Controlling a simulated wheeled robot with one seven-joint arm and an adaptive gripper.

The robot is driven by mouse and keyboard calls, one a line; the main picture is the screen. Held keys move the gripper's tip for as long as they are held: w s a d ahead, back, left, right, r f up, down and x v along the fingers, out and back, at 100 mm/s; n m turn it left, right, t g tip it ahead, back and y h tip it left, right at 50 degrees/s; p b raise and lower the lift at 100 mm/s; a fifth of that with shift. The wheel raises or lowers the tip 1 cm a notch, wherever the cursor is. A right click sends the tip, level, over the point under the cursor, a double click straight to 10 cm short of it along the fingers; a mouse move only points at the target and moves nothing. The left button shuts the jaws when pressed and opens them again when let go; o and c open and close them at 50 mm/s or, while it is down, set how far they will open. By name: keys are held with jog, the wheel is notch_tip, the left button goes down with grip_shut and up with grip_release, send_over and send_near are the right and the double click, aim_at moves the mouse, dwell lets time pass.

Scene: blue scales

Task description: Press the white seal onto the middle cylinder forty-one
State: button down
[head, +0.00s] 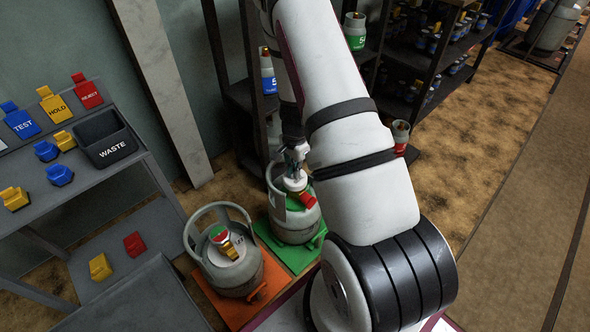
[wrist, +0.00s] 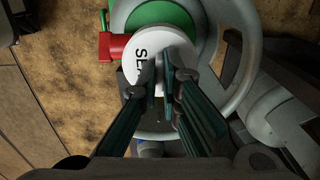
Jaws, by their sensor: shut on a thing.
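My gripper (head: 295,152) is over the grey cylinder (head: 292,222) with a green top on the green scale (head: 305,256). In the wrist view its fingers (wrist: 163,82) are shut on the white seal (wrist: 135,48), a round lettered cap. The seal sits at the cylinder's valve, beside a red part (wrist: 88,47) at its left. Whether it is pressed fully down I cannot tell. The seal also shows in the head view (head: 294,183). The cylinder's number is not readable. My arm hides what lies to the right of this cylinder.
Another grey cylinder (head: 228,262) stands at left on an orange scale (head: 262,300). A grey bench (head: 70,195) holds yellow, blue and red tags and a black WASTE bin (head: 106,138). Dark shelves (head: 395,70) with small cylinders stand behind. Open floor (head: 490,110) lies at right.

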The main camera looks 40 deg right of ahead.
jog(key=shift+f, duration=0.15)
jog(key=c, duration=1.7)
grip_release()
